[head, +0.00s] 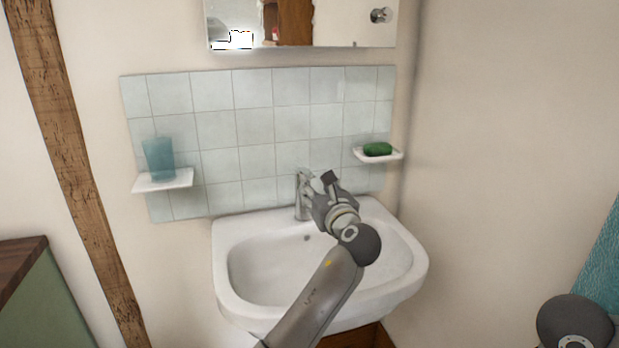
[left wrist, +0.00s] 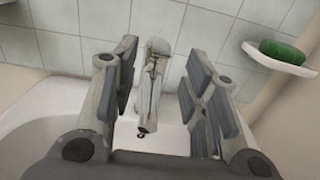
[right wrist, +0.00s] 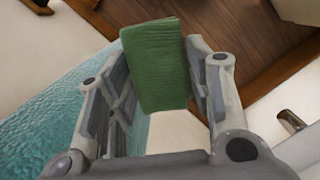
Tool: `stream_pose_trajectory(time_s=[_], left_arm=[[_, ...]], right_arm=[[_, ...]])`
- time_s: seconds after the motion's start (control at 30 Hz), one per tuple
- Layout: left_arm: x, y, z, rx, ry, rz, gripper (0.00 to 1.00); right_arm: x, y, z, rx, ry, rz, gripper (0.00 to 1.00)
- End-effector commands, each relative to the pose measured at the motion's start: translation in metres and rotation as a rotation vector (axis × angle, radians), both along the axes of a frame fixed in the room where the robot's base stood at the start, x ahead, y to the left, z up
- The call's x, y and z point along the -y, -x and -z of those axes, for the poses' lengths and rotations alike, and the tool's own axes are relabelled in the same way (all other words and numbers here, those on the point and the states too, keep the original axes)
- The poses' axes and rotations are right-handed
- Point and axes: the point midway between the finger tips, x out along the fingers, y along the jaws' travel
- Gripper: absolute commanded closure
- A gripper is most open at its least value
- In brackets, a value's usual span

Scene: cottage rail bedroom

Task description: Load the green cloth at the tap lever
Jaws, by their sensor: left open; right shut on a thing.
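The chrome tap (head: 301,196) stands at the back of the white washbasin (head: 222,270). My left gripper (head: 318,186) is at the tap, open and empty. In the left wrist view, the tap (left wrist: 151,82) shows between the spread fingers of my left gripper (left wrist: 160,72), with a gap on both sides; contact cannot be told. The green cloth (right wrist: 158,62), a folded ribbed piece, shows in the right wrist view. My right gripper (right wrist: 157,84) is shut on it, and its lower part is between the fingers. The head view does not show the cloth or right fingers.
A green soap (head: 377,149) lies on a white dish (head: 396,156) right of the tap. A blue cup (head: 158,160) stands on a small shelf (head: 165,182) at left. A mirror cabinet (head: 345,25) hangs above. A teal textile (right wrist: 50,115) shows beside the right gripper.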

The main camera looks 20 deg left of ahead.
Motion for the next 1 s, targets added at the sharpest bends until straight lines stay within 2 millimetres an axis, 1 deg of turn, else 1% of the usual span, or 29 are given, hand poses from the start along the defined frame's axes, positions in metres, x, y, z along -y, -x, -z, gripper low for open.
stream_pose_trajectory(time_s=[0.03, 0.2, 0.4, 0.6, 0.87, 1.0], left_arm=[[-0.006, -0.008, 0.000, -0.001, -0.002, -0.002, 0.59], [-0.022, -0.032, 0.001, -0.001, -0.001, -0.002, 0.59], [-0.034, -0.050, 0.000, 0.000, 0.000, -0.001, 0.59], [-0.038, -0.057, 0.000, 0.000, 0.000, 0.001, 0.59], [-0.039, -0.057, 0.000, -0.001, 0.001, 0.000, 0.59], [-0.038, -0.057, 0.001, -0.001, 0.001, 0.000, 0.77]], right_arm=[[0.000, 0.000, 0.001, 0.000, 0.000, 0.000, 0.72], [0.000, 0.000, 0.003, 0.000, 0.000, 0.000, 0.72], [0.000, 0.000, 0.005, 0.000, 0.000, 0.000, 0.72], [0.000, 0.000, 0.005, 0.000, 0.000, 0.000, 0.72], [0.000, 0.000, 0.005, 0.000, 0.000, 0.000, 0.72], [0.000, 0.000, 0.005, 0.000, 0.000, 0.000, 0.72]])
